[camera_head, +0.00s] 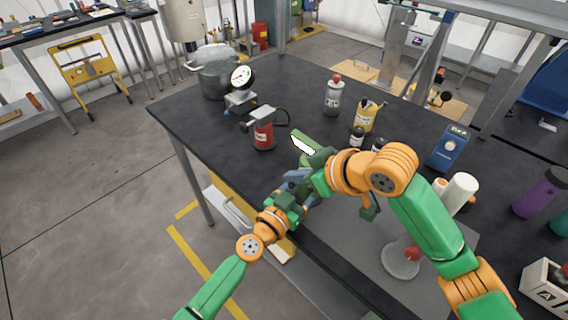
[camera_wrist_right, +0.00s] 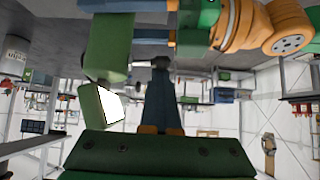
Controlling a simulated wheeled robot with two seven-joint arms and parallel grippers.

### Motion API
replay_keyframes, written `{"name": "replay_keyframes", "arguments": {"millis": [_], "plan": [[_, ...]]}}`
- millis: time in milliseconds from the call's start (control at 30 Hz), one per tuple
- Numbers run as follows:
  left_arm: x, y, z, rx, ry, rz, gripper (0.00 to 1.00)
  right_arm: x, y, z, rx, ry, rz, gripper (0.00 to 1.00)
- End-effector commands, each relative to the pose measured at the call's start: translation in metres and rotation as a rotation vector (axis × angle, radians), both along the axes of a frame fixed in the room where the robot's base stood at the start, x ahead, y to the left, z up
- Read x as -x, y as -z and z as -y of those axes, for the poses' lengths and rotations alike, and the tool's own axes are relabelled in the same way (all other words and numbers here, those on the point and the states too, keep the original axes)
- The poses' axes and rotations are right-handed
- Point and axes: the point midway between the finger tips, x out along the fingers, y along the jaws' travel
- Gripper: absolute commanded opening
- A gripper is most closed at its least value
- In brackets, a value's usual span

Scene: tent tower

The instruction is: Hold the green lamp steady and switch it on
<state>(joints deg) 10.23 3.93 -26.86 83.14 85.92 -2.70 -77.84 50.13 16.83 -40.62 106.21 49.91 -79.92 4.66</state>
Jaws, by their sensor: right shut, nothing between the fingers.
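The green lamp (camera_head: 303,143) is held up over the front part of the dark table; its flat face is bright white. In the right wrist view the lamp (camera_wrist_right: 103,103) appears upside down, with its white face in clear sight. My left gripper (camera_head: 309,193) comes from the lower left, and its blue fingers (camera_wrist_right: 145,35) close on the lamp's body. My right gripper (camera_head: 292,175) is shut and empty beside the lamp; its fingertips (camera_wrist_right: 160,64) appear apart from the white face. The head view hides the lamp's lower part behind my grippers.
A red can (camera_head: 264,135) and a gauge (camera_head: 241,78) stand left of the lamp. A grey bottle (camera_head: 333,96), a yellow can (camera_head: 369,116) and a blue box (camera_head: 448,147) stand behind and right. A round grey base (camera_head: 400,262) is near my right arm.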

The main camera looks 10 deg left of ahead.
Motion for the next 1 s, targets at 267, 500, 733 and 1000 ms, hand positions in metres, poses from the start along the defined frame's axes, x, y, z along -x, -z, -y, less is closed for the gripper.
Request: {"name": "replay_keyframes", "arguments": {"millis": [267,500,733,1000], "plan": [[0.0,0.0,-0.001,0.0,-0.002,0.001,0.0,0.0,0.001,0.003,0.004,0.002,-0.002,0.0],[0.0,-0.001,-0.001,0.0,-0.002,0.001,0.0,0.001,0.001,0.003,0.004,0.001,-0.003,0.0],[0.0,-0.001,0.0,0.0,-0.001,0.001,0.0,-0.008,0.001,-0.001,0.002,0.001,-0.002,0.0],[0.0,0.0,0.0,0.0,-0.001,0.001,0.0,-0.015,0.0,-0.003,0.001,0.0,-0.001,0.0]]}}
